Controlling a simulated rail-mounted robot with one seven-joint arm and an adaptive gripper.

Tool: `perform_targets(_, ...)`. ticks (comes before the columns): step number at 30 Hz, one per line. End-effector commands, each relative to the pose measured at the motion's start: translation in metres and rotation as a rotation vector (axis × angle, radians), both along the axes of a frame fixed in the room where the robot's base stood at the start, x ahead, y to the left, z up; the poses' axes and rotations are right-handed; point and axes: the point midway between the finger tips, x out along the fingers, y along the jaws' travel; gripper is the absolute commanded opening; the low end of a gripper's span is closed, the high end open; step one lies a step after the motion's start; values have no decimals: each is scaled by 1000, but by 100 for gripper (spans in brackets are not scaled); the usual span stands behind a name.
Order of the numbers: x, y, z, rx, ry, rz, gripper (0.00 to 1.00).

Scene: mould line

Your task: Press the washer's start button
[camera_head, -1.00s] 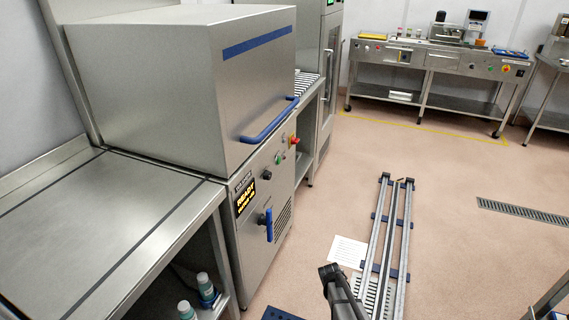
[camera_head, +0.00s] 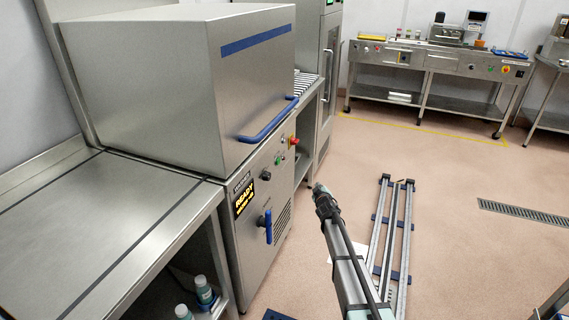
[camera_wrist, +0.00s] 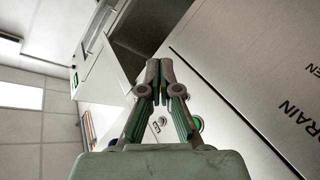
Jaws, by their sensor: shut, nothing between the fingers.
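The washer (camera_head: 170,80) is a big steel box with a closed hood, a blue bar handle (camera_head: 270,125) and a front panel with a yellow "READY" display (camera_head: 244,198). A green button (camera_head: 278,160) sits on the panel beside a red emergency stop (camera_head: 293,141). My gripper (camera_head: 318,188) is right of the panel, in front of it and apart from it. In the wrist view my gripper (camera_wrist: 158,68) has its fingertips together and empty. A green-ringed button (camera_wrist: 197,123) shows partly behind the right finger.
A blue lever (camera_head: 268,226) sticks out from the lower panel. A steel table (camera_head: 80,225) adjoins on the left, with bottles (camera_head: 204,290) below. Floor rails (camera_head: 392,245) lie on the right. Open floor lies between washer and the far bench (camera_head: 440,62).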

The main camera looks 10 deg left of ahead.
Motion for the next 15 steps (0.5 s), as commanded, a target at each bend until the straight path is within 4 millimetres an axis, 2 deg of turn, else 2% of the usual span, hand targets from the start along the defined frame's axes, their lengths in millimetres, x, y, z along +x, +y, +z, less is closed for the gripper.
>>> perform_targets(1,16,12,15,-6,-54,44,0)
perform_targets(3,28,30,36,-19,-133,120,0)
perform_targets(5,33,44,47,-27,-192,182,0)
perform_targets(9,28,67,62,-35,-283,297,0)
perform_targets(15,19,81,74,-24,-341,368,0)
